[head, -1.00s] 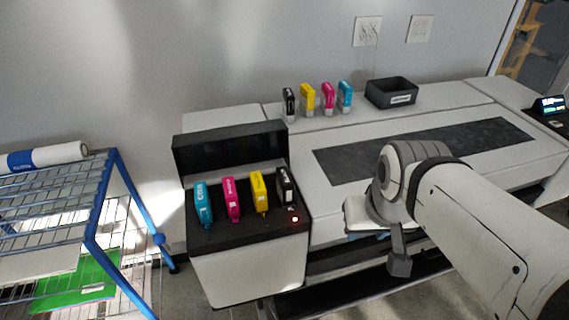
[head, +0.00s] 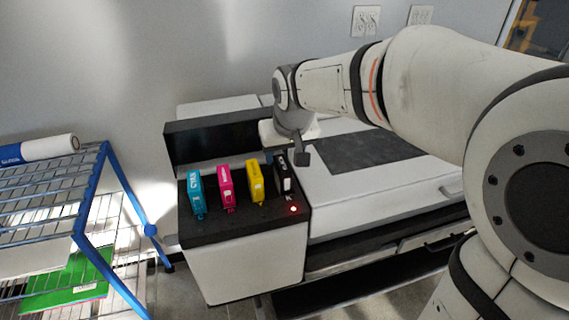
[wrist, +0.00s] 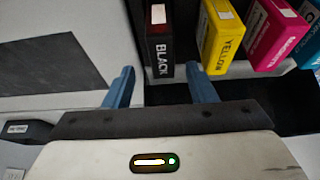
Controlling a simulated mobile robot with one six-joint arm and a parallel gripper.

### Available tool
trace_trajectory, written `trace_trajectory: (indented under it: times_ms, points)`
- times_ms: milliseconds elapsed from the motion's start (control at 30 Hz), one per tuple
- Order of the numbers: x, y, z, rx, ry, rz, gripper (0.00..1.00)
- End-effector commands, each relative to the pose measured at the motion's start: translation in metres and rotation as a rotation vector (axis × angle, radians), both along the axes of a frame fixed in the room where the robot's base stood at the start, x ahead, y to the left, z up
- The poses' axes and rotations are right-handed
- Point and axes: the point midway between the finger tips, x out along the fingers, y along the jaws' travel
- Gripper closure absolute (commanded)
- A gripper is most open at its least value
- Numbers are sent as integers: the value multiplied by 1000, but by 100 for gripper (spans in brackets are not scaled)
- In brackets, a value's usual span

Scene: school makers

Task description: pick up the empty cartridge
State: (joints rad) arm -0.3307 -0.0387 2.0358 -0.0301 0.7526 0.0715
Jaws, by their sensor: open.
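A black cartridge (head: 284,178) stands at the right end of a row in the dark cartridge bay (head: 240,227), with a glowing red light (head: 293,209) in front of it. Yellow (head: 256,182), magenta (head: 227,189) and cyan (head: 195,192) cartridges stand to its left. My gripper (wrist: 163,76) is open and empty. In the wrist view, the black cartridge (wrist: 172,32) lies just beyond the fingertips, roughly between their lines, with the yellow one (wrist: 222,38) to its right. In the head view, my gripper (head: 280,136) is behind and above the black cartridge; its fingers are not clear there.
The bay's raised black lid (head: 205,140) stands behind the row. The wide printer (head: 385,205) extends right. A blue wire rack (head: 125,190) stands left. My arm hides the back of the printer top.

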Motion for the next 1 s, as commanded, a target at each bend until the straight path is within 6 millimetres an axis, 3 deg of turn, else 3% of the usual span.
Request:
trace_trajectory:
  times_ms: [300, 633, 1000]
  points:
    - [7, 5, -43, -1, 4, 0, 49]
    - [10, 6, -51, 0, 0, 1, 49]
    - [10, 7, -51, 1, 0, 1, 79]
